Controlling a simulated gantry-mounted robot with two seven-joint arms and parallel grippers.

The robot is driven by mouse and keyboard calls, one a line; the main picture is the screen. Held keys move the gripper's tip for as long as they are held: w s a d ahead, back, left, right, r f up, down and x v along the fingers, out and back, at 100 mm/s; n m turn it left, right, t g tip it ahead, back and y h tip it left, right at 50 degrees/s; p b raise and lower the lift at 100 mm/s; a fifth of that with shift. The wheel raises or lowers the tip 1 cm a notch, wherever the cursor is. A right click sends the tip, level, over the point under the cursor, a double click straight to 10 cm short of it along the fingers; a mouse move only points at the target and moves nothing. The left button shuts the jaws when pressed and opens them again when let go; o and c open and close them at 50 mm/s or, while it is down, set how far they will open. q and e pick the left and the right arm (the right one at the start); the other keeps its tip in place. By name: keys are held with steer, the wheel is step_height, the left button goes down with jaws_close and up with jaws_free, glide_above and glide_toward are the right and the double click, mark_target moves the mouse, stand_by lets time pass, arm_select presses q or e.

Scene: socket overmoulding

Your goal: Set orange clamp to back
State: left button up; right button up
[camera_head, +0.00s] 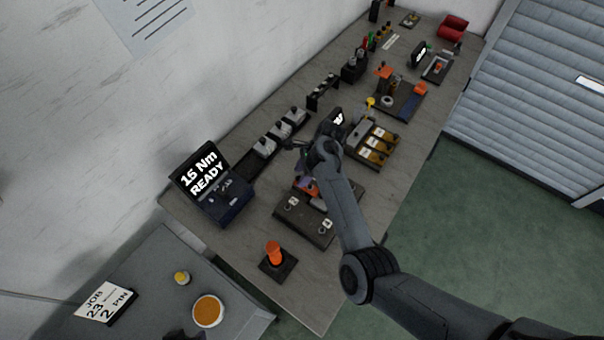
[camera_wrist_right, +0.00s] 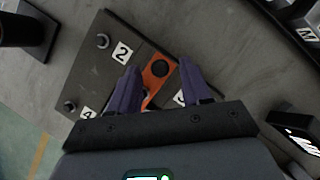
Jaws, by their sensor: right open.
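The orange clamp (camera_wrist_right: 151,78), with a round black knob, sits on a dark plate (camera_wrist_right: 88,70) marked with numbers in the right wrist view. My right gripper (camera_wrist_right: 158,66) is open. In that view its two purple fingers lie on either side of the clamp, and I cannot tell whether they touch it. In the head view the clamp (camera_head: 312,190) shows as a small orange patch beside my right gripper (camera_head: 301,183). The dark plate (camera_head: 300,222) lies on the bench there, its far part hidden by my arm. My left gripper is not in view.
A screen (camera_head: 200,172) reading "16 Nm READY" stands to the left. An orange-handled piece on a black base (camera_head: 275,255) stands near the bench's front end. Bare bench lies along the right edge.

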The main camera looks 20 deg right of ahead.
steer(key=shift+f, duration=0.1)
steer(key=shift+c, duration=0.3)
jaws_close()
